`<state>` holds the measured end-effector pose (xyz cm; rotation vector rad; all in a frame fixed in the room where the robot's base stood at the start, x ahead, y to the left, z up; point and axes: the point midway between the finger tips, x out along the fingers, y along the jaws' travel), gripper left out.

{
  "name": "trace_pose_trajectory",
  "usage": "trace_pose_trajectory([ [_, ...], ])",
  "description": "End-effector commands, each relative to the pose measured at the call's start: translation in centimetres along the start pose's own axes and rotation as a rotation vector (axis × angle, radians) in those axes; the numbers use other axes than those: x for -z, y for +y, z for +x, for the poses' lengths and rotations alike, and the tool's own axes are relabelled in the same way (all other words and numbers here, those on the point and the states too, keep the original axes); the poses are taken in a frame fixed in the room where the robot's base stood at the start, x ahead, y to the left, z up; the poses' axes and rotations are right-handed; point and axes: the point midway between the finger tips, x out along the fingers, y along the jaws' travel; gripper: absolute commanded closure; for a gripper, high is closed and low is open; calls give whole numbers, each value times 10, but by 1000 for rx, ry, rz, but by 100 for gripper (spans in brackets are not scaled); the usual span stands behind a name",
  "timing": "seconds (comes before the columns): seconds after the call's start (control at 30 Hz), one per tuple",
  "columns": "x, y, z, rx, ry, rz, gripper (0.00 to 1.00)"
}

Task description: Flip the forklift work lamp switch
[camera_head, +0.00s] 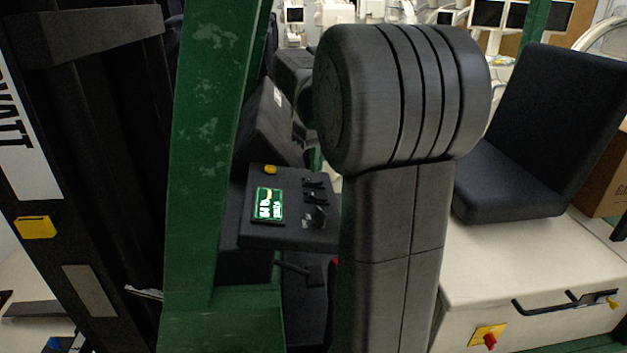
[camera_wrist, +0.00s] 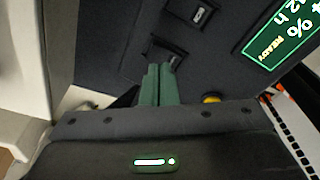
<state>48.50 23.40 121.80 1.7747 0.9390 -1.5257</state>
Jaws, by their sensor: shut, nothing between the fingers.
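The wrist view shows two dark rocker switches on the forklift's black console: an upper switch (camera_wrist: 200,14) and a lower switch (camera_wrist: 166,52). Their labels are too small to read, so I cannot tell which is the work lamp switch. My gripper (camera_wrist: 158,70) has its green fingers together and empty, with the tips right at the lower switch. I cannot tell whether they touch it. In the head view the console (camera_head: 258,230) carries small switches (camera_head: 315,184) right of its lit display. My gripper is not clearly visible there.
A green lit display (camera_wrist: 280,30) is at the upper right of the wrist view. A yellow knob (camera_wrist: 211,98) sits near my fingers. A green forklift post (camera_head: 212,130) stands left of the console. A black seat (camera_head: 540,130) is at the right.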

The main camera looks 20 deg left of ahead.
Motion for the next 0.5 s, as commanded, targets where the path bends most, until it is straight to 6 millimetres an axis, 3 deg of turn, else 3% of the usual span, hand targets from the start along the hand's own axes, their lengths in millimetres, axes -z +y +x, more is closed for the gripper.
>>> trace_pose_trajectory([
  [0.5,-1,0,8,0,-1,0,100],
])
